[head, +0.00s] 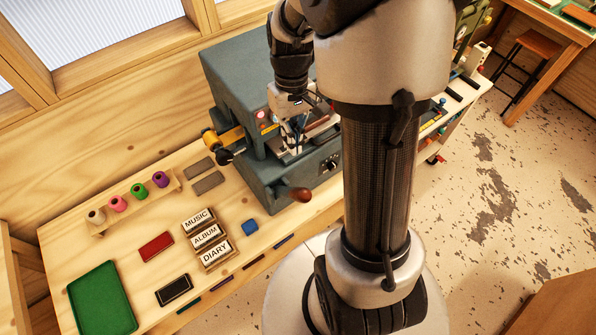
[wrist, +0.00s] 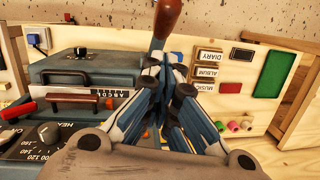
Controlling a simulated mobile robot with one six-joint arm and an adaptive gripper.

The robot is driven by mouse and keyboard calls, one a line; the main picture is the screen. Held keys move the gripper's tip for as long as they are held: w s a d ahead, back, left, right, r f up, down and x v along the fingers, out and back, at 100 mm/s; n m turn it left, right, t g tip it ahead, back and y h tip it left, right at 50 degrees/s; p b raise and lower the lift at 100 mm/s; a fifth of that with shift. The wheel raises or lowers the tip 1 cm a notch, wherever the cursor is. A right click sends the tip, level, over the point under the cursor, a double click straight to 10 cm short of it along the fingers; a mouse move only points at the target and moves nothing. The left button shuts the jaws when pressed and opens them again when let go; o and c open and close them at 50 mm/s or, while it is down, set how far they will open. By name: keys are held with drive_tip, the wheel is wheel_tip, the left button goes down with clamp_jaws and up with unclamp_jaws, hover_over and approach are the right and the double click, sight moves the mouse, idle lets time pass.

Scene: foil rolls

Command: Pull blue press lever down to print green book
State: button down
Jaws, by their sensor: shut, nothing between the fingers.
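The blue-grey press (head: 240,75) stands on the bench under my arm; part of it also shows in the wrist view (wrist: 100,68). Its lever has a red-brown knob (head: 300,194) that sticks out low at the press's front. In the wrist view the knob (wrist: 167,18) shows just beyond my fingertips. My gripper (wrist: 165,66) is shut and empty, close to the lever; I cannot tell whether it touches. In the head view my gripper (head: 295,147) is over the press front. A flat green tray-like piece (head: 101,299) lies at the bench's left end. I cannot make out a green book in the press.
Label blocks (head: 207,237) reading MUSIC, ALBUM and DIARY stand left of the press. Several foil rolls (head: 138,191), a red pad (head: 156,246), a black pad (head: 174,290) and a blue block (head: 250,227) lie around them. A stool (head: 530,60) stands at the far right.

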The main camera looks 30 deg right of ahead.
drive_tip(key=shift+s+a+f, duration=0.2)
drive_tip(key=shift+s+f, duration=0.5)
drive_tip(key=shift+f, duration=0.7)
drive_tip(key=shift+s+a+f, duration=0.15)
drive_tip(key=shift+s+f, duration=0.5)
drive_tip(key=shift+f, duration=0.7)
drive_tip(key=shift+s+a+f, duration=0.2)
drive_tip(key=shift+s+f, duration=0.5)
drive_tip(key=shift+f, duration=0.7)
